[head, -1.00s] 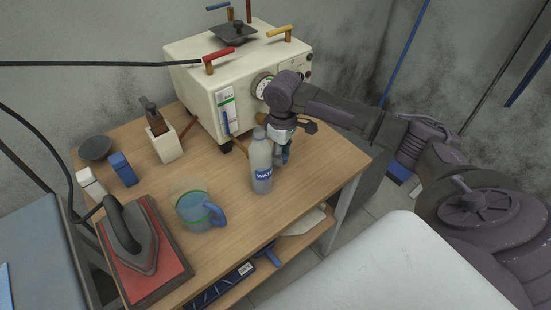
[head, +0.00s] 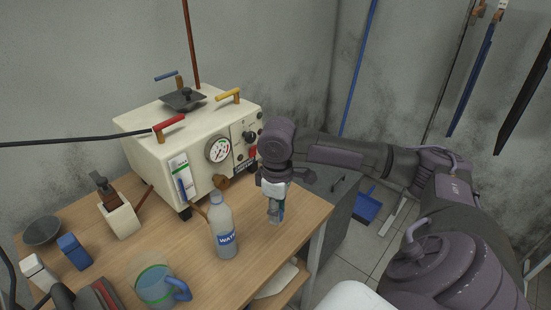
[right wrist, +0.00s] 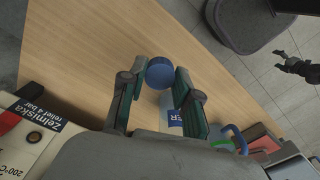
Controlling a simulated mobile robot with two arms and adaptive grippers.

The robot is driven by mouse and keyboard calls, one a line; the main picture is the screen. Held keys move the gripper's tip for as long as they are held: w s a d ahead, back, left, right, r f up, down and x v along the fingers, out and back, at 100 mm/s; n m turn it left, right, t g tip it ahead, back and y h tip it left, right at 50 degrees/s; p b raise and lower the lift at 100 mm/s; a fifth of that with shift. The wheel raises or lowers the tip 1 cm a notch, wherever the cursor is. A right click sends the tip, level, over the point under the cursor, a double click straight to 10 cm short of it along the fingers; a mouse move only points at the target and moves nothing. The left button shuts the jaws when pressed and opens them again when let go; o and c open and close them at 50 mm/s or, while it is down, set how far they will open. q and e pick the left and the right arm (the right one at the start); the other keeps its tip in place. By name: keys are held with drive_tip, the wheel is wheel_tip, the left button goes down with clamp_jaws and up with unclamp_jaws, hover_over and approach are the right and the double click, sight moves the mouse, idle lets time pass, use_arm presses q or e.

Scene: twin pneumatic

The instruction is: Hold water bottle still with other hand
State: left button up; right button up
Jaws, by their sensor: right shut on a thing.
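The water bottle (head: 224,237), clear with a blue WATER label, stands upright on the wooden table (head: 180,265). Its top looks pale in the head view. My right gripper (head: 274,212) is to the right of the bottle, apart from it, above the table's right side. In the right wrist view its fingers (right wrist: 160,80) are closed on a round blue thing that looks like a bottle cap (right wrist: 160,72). Part of the bottle's label (right wrist: 173,116) shows beyond. A dark gripper (right wrist: 292,64), seemingly my left one, is at that view's right edge, its jaws too small to judge.
A cream machine (head: 150,135) with a gauge (head: 218,149) stands behind the bottle. A glass mug (head: 155,287) with a blue handle is at front left. Blue and white blocks and a dark dish (head: 42,230) are farther left. A blue dustpan (head: 368,206) lies on the floor.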

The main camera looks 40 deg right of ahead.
drive_tip(key=s+a+r+m, duration=0.1)
drive_tip(key=s+a+m, duration=0.1)
drive_tip(key=a, duration=0.7)
drive_tip(key=s+a+r+m, duration=0.2)
drive_tip(key=a+m, duration=0.1)
drive_tip(key=a, duration=0.6)
drive_tip(key=shift+s+r, duration=0.15)
drive_tip(key=shift+r, duration=0.05)
